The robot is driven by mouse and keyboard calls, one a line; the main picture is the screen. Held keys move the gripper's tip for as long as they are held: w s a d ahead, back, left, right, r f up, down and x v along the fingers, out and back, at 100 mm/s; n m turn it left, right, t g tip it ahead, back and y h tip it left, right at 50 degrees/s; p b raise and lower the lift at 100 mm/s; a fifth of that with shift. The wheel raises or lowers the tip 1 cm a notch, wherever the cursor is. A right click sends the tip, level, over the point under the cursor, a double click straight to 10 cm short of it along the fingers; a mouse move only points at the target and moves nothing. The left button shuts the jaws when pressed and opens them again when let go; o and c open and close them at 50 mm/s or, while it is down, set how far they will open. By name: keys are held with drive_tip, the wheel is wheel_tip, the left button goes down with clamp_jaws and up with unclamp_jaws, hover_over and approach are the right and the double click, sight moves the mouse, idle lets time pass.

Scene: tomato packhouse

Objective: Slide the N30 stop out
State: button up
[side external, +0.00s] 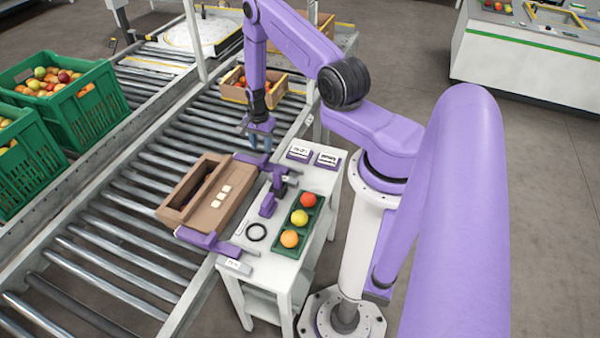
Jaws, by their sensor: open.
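Two purple stops with arms reach from the white stand over the roller conveyor, at either end of a brown wooden box (217,207). The near stop (207,241) has a small white label (233,265) beside it, and the far stop (258,162) lies below my gripper. The label is too small to read, so I cannot tell which stop is N30. My gripper (261,147) points down, open, just above or beside the far stop. Contact between them cannot be made out. Nothing shows between its fingers.
Green crates (97,103) stand left. A fruit-filled wooden crate (236,96) sits behind my gripper. Near rollers are bare.

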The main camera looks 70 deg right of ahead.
sight(263, 158)
wheel_tip(263, 158, up, 4)
drive_tip(key=shift+f, duration=0.1)
idle(0.4)
